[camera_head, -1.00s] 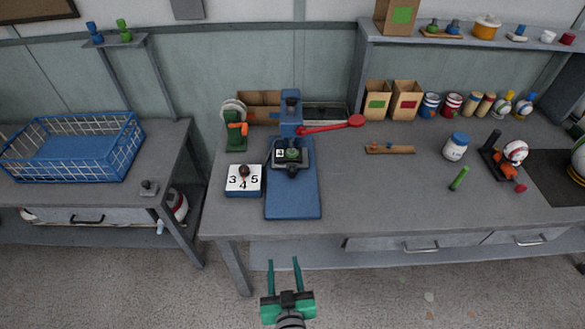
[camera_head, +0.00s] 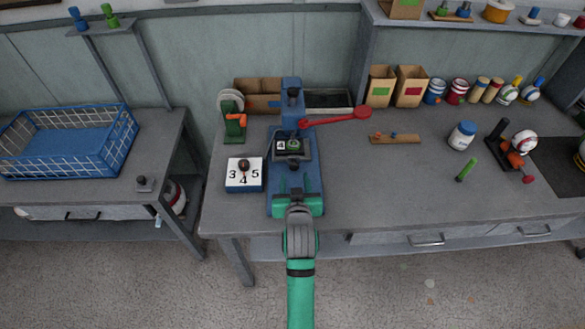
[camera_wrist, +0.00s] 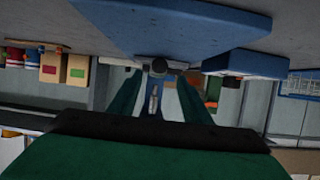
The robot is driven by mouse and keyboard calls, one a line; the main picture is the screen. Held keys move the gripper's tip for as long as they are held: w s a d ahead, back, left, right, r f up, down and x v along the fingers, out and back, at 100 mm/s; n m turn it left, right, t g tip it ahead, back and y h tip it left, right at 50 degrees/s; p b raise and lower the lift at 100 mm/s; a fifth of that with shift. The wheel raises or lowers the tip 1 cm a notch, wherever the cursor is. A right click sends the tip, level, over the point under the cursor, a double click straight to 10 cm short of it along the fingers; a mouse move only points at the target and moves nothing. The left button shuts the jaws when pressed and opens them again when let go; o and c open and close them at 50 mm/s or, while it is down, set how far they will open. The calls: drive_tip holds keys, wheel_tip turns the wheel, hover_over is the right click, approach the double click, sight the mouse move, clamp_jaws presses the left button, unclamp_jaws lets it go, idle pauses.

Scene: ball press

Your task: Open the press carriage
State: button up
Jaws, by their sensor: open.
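The blue press (camera_head: 291,98) stands on the workbench, with a red lever (camera_head: 335,118) reaching right. Its dark carriage (camera_head: 306,152), holding a green round part (camera_head: 294,146) beside a small white label, sits at the foot of the column. My green gripper (camera_head: 296,181) is over the front of the blue press base (camera_head: 317,180), just in front of the carriage, fingers pointing at it. In the wrist view, which looks upside down, the open fingers (camera_wrist: 159,78) flank a dark round knob (camera_wrist: 157,67). I cannot tell whether they touch it.
A white block marked 3, 4, 5 (camera_head: 240,182) with a dark knob stands close left of the base. A green device (camera_head: 235,127) is behind it. A wooden strip (camera_head: 408,139) and a white jar (camera_head: 462,136) lie to the right.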

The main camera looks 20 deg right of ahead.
sight(294, 167)
drive_tip(key=x, duration=0.7)
drive_tip(key=shift+d, duration=0.15)
